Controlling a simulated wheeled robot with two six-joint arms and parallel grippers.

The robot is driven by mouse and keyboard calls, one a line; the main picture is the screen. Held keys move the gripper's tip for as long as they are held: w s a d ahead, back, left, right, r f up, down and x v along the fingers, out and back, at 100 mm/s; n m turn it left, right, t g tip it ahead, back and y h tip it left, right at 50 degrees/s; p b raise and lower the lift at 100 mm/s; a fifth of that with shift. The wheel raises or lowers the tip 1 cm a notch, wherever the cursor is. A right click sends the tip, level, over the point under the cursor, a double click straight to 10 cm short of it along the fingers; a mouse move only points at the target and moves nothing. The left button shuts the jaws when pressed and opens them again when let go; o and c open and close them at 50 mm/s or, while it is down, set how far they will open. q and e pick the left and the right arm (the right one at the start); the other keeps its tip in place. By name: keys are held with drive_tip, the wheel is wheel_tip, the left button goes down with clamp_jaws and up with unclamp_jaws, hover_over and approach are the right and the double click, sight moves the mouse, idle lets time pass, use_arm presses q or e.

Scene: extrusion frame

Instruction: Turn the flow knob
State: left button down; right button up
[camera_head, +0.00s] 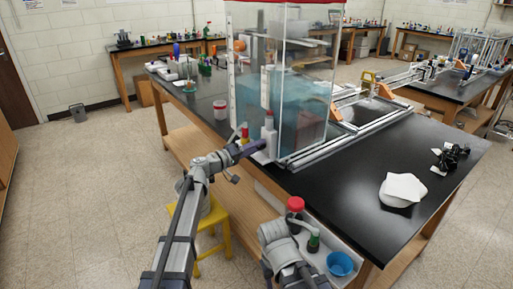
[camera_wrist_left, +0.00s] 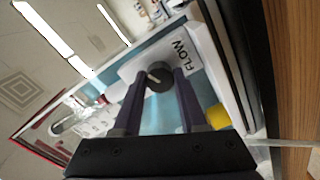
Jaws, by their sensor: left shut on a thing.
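The flow knob (camera_wrist_left: 159,79) is a small dark round knob with a pale pointer line, on a white panel (camera_wrist_left: 150,58) marked FLOW in the left wrist view. My left gripper (camera_wrist_left: 158,84) has its two purple fingers on either side of the knob and is shut on it. In the head view my left gripper (camera_head: 252,149) reaches the lower front of the clear water tank (camera_head: 310,75). I cannot make out the knob there.
The black tabletop (camera_head: 350,180) is clear in front of the tank. A crumpled white cloth (camera_head: 402,188) and small black parts (camera_head: 453,156) lie to the right. A yellow stool (camera_head: 212,222), a red-capped bottle (camera_head: 295,205) and a blue bowl (camera_head: 340,264) are near my arms.

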use_arm(q)
drive_tip(key=shift+n, duration=4.1)
drive_tip(key=shift+c, duration=2.2)
unclamp_jaws()
drive_tip(key=v, duration=0.8)
drive_tip(key=shift+d, duration=0.1)
